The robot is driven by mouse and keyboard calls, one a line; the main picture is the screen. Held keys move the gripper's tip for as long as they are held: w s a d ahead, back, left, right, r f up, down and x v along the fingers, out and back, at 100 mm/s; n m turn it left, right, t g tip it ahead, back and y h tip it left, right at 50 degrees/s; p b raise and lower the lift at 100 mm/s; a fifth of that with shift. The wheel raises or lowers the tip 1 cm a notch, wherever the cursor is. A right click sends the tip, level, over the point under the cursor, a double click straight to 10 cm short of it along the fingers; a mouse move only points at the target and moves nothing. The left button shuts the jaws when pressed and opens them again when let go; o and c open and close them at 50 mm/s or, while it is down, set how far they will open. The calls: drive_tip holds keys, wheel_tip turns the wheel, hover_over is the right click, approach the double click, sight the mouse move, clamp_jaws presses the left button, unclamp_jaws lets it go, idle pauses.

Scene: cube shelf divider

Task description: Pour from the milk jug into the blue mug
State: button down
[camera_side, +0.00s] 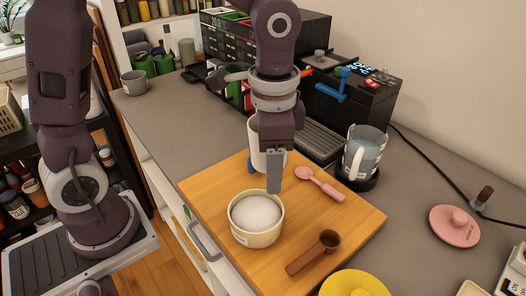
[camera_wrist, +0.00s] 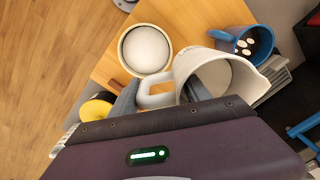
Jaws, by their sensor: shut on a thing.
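The white milk jug (camera_side: 259,155) is in my gripper (camera_side: 274,182), which is shut on its handle. In the side view the jug is behind the fingers and looks roughly upright, above the wooden board. In the wrist view the jug (camera_wrist: 247,88) shows its open top, with its handle to the left and its spout to the right. The blue mug (camera_wrist: 231,38), with a few small white pieces inside, is just beyond the jug. In the side view the mug is mostly hidden behind the jug; only a sliver of blue shows.
A cream bowl of white contents (camera_side: 256,214), a pink spoon (camera_side: 319,184) and a brown scoop (camera_side: 314,253) are on the wooden board (camera_side: 212,198). A glass pitcher (camera_side: 364,154) and a black machine (camera_side: 350,105) stand right and behind. A grey mug (camera_side: 134,84) is far left; the counter between is clear.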

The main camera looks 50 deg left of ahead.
drive_tip(key=s+d+r, duration=0.3)
drive_tip(key=d+r, duration=0.1)
drive_tip(key=shift+s+d, duration=0.2)
drive_tip(key=shift+d, duration=0.2)
drive_tip(key=shift+w, duration=0.1)
drive_tip(key=w+a, duration=0.2)
drive_tip(key=w, duration=0.1)
drive_tip(key=w+a+n, duration=0.1)
drive_tip(key=w+a, duration=0.2)
drive_tip(key=w+a+n, duration=0.1)
drive_tip(key=w+a, duration=0.1)
drive_tip(key=w, duration=0.1)
drive_tip(key=shift+a+f, duration=0.25)
drive_tip(key=shift+f, duration=0.05)
drive_tip(key=w+a+f+n, duration=0.1)
drive_tip(key=w+a, duration=0.5)
drive_tip(key=a, duration=0.5)
drive_tip(key=shift+a+f+n, duration=0.15)
drive_tip(key=shift+f+n, duration=0.1)
drive_tip(key=shift+n, duration=0.15)
